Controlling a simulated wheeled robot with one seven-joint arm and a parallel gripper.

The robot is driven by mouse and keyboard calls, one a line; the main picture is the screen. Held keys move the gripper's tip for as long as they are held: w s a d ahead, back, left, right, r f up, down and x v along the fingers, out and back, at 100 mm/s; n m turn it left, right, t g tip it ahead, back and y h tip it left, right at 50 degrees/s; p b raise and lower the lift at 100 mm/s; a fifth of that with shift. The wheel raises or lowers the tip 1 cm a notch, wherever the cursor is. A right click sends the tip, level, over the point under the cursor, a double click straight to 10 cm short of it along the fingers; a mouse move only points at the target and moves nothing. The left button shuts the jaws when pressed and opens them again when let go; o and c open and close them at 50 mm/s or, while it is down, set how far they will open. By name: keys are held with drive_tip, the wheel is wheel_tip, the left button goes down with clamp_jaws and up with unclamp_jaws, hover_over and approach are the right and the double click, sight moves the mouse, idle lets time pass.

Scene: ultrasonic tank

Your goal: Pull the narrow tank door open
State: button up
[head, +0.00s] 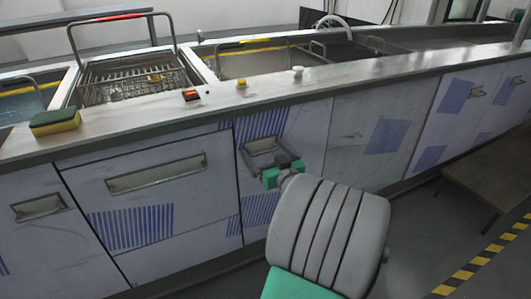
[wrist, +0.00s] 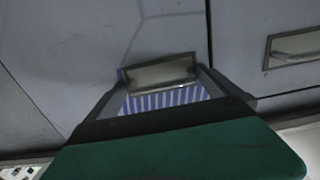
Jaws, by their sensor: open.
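The narrow tank door (head: 309,122) is a pale panel with blue stripes in the front of the tank cabinet. It looks shut, flush with the panels beside it. Its recessed metal handle (head: 262,147) sits high on the door, partly covered by my gripper (head: 283,172).
A wide drawer (head: 150,187) with a long handle is left of the door. Above run the steel counter edge (head: 330,79), a sponge (head: 55,121), a red switch (head: 191,95) and a wire basket (head: 130,80). A low brown table (head: 490,180) stands at right.

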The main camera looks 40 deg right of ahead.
drive_tip(key=shift+s+d, duration=0.1)
drive_tip(key=c, duration=1.8)
